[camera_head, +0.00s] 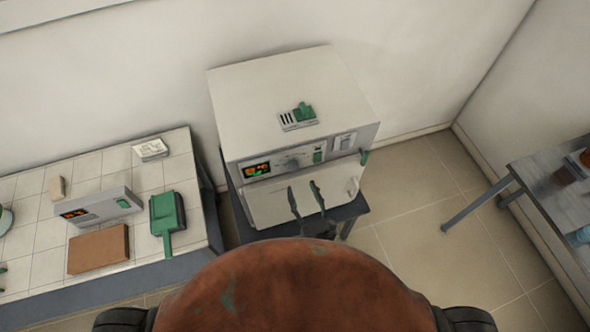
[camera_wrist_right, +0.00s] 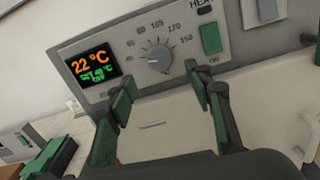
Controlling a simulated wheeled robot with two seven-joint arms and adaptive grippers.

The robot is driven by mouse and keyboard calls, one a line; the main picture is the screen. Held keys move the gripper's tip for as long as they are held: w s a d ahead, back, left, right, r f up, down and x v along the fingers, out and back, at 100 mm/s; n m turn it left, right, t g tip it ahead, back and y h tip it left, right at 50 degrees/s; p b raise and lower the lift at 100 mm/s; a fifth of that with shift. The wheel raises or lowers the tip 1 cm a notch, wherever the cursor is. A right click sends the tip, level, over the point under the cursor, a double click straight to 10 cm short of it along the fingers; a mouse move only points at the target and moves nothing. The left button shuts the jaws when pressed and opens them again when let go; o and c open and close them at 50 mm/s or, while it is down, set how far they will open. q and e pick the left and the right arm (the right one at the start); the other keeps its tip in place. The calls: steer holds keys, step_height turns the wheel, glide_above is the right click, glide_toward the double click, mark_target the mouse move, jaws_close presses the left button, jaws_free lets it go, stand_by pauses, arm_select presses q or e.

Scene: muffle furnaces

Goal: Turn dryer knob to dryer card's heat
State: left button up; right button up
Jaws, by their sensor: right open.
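The dryer (camera_head: 290,85) is a white box with a front panel. Its grey knob (camera_head: 291,163) shows larger in the right wrist view (camera_wrist_right: 159,58), ringed by a printed scale including 105, 120 and 150. The display (camera_wrist_right: 93,64) reads 22 °C in orange; the green line below is too blurred to read surely. A small card (camera_head: 297,124) with dark bars and a green piece lies on top of the dryer; its text is unreadable. My right gripper (camera_head: 302,186) is open and empty before the panel, fingertips either side of and just below the knob.
A green switch (camera_wrist_right: 211,39) sits right of the knob. A door handle (camera_head: 352,188) is at the front right. The tiled bench (camera_head: 30,265) at left holds a white device (camera_head: 105,207), brown block (camera_head: 98,250), green dustpan-like tool (camera_head: 167,217) and another card (camera_head: 150,149).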

mark_target(294, 169)
steer(key=p+x, duration=0.1)
steer(key=x, duration=0.2)
steer(key=shift+w+a+r, duration=0.2)
steer(key=shift+w, duration=0.1)
steer(key=x, duration=0.3)
steer(key=shift+w+f+p, duration=0.1)
steer(key=shift+w+p, duration=0.05)
steer(key=shift+p, duration=0.15)
steer(key=shift+w, duration=0.35)
arm_select(q)
steer(key=shift+w+d+r, duration=0.1)
steer(key=shift+w+r, duration=0.15)
steer(key=shift+r, duration=0.2)
steer(key=shift+w+r, duration=0.2)
steer(key=shift+r, duration=0.25)
arm_select(e)
steer(key=shift+f, duration=0.1)
arm_select(q)
steer(key=shift+s, duration=0.1)
arm_select(e)
steer(key=shift+c, duration=0.2)
steer(key=c, duration=0.3)
arm_select(q)
steer(key=shift+s, duration=0.4)
arm_select(e)
steer(key=c, duration=0.8)
